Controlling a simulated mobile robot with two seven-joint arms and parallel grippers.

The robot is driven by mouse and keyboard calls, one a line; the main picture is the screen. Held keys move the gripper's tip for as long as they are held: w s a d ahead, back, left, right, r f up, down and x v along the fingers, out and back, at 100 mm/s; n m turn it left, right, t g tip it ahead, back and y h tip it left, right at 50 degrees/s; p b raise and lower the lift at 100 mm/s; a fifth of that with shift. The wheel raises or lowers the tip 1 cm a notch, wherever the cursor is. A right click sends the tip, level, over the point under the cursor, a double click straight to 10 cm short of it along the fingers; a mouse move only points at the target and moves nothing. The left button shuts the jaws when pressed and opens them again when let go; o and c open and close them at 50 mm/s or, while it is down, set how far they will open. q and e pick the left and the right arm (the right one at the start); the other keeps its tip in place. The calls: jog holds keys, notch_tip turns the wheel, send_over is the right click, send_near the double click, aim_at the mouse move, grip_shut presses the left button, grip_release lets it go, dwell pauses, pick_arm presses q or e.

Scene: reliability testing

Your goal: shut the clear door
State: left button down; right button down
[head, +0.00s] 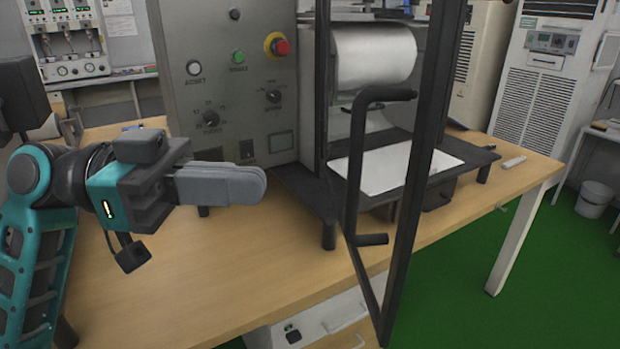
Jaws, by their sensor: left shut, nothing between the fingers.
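The clear door (400,235) stands open in the head view, its dark frame swung out toward me past the table's front edge. Its black bar handle (354,170) is on the door's near side, right of the picture's middle. The door belongs to a grey machine (235,60) with a control panel and a metal roller (375,55). My left gripper (262,185) is shut and empty, in front of the control panel. Its fingers point right, to the left of the handle and apart from it. My right gripper is not in view.
The machine stands on a wooden table (200,275); the table's front left is clear. A white sheet (385,170) lies on the machine's black platform. A small white object (513,162) lies at the table's right. A white cabinet (545,90) stands behind on the green floor (480,290).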

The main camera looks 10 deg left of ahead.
pick_arm(q)
jog(key=d, duration=0.7)
jog(key=shift+p, duration=0.3)
jog(key=shift+w+d, duration=0.1)
jog(key=shift+w, duration=0.05)
